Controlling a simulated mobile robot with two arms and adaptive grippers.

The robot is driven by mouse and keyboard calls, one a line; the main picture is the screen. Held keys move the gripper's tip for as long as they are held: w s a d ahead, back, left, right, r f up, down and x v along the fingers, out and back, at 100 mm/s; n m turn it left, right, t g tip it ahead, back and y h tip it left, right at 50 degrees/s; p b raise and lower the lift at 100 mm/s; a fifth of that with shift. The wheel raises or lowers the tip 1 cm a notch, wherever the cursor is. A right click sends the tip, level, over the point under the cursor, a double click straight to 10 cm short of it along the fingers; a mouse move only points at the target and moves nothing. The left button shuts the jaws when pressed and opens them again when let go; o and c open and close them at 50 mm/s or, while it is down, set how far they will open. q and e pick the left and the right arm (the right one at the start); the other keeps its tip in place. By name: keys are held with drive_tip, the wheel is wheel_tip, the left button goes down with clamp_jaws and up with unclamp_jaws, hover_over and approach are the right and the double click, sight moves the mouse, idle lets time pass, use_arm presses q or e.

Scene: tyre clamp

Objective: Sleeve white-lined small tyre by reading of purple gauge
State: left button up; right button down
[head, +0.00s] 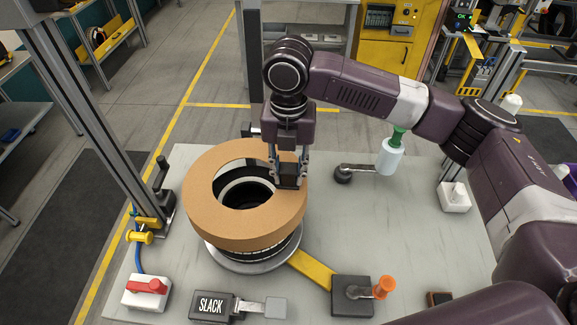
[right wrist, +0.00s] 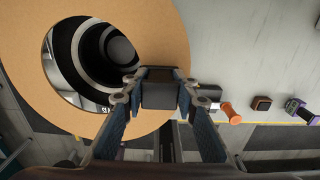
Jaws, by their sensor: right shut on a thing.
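My right gripper (head: 289,172) is shut on a dark block on the rim of a wide tan ring (head: 213,215). The ring also shows in the right wrist view (right wrist: 165,35). It lies over a black tyre with a white line (head: 245,190), whose dark side shows below the ring. I cannot tell whether the ring touches the tyre. The tyre sits on a round metal plate (head: 232,264). A small device with purple parts (right wrist: 295,108) shows at the right of the right wrist view; its reading cannot be made out. My left gripper is not in view.
A box marked SLACK (head: 211,305) and a red-handled switch (head: 147,290) stand along the front. An orange-knobbed lever (head: 379,288) stands right of the yellow bar (head: 311,269). A metal post (head: 95,110) rises at left. The tabletop right of the tyre is mostly clear.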

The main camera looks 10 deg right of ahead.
sight(288, 189)
drive_tip(key=shift+f+b, duration=0.45)
drive_tip(key=shift+f, duration=2.55)
drive_tip(key=c, duration=1.5)
unclamp_jaws()
drive_tip(key=shift+o, duration=0.2)
wheel_tip(288, 189, up, 12)
drive_tip(key=shift+s+f, duration=0.15)
